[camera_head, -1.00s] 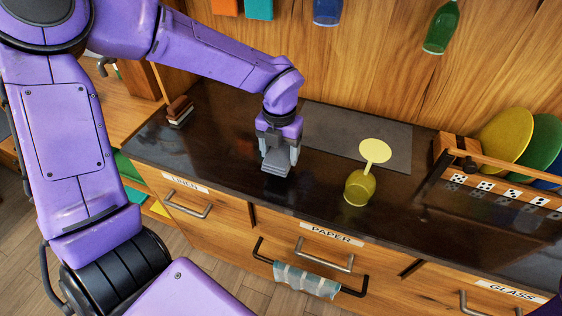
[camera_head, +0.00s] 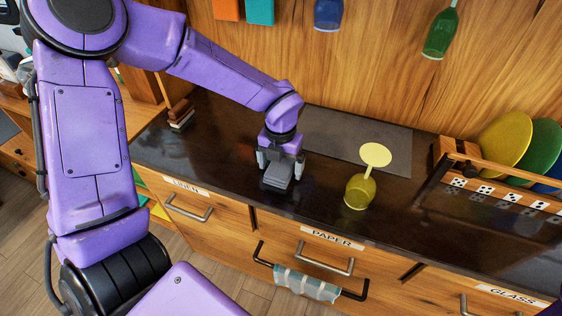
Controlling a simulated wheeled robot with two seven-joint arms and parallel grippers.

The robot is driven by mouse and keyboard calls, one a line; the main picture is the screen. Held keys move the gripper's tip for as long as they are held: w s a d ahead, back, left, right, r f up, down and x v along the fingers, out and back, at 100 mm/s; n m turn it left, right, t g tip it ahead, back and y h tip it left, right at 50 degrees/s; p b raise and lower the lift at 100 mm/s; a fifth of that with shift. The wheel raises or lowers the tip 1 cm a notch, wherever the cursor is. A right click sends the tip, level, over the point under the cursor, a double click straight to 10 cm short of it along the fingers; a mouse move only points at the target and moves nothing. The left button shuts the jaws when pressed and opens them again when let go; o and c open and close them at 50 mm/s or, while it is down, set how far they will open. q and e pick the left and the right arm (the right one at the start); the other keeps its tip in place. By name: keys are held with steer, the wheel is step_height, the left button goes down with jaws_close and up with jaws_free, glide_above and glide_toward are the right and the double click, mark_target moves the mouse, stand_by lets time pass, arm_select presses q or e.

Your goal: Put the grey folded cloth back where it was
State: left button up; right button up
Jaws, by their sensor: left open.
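The grey folded cloth (camera_head: 277,177) is a small, layered stack low between the fingers of my left gripper (camera_head: 280,166), near the front edge of the dark counter (camera_head: 225,150). It appears to rest on the counter, though its underside is hard to see. My left gripper is open, pointing down, with one finger on each side of the cloth. The gripper body hides the cloth's back part. My right gripper is out of view.
A dark grey mat (camera_head: 335,130) lies behind. Drawers below are labelled LINEN, PAPER and GLASS. A striped towel (camera_head: 307,284) hangs from a rail. A wooden rack holds plates at right.

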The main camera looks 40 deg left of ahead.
mark_target(281, 167)
arm_select(q)
step_height(281, 167, up, 12)
steer(key=shift+r+b, duration=0.2)
steer(key=shift+b, duration=0.2)
